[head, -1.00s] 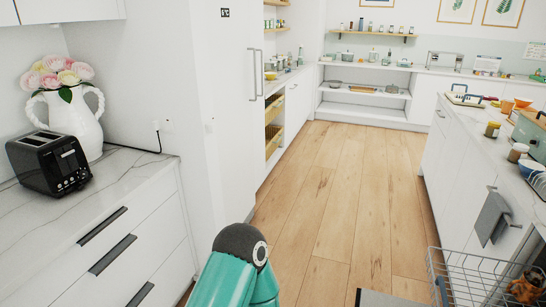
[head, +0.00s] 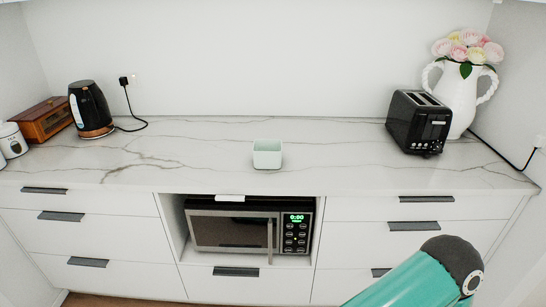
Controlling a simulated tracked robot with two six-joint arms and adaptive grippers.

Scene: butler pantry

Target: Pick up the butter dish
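A small pale green square dish (head: 267,154) stands upright on the marble counter, near the middle of its front half. It looks like an open-topped box, and I cannot tell for sure that it is the butter dish. Nothing touches it. Neither of my grippers is in view. Only a teal link of one of my arms, with a dark rounded joint, shows at the bottom right, well below and to the right of the dish.
A black toaster (head: 419,123) and a white vase of flowers (head: 459,94) stand at the right. A black kettle (head: 91,110), a wooden bread box (head: 42,121) and a white canister (head: 11,140) stand at the left. A microwave (head: 231,228) sits below the counter (head: 205,150), which is clear around the dish.

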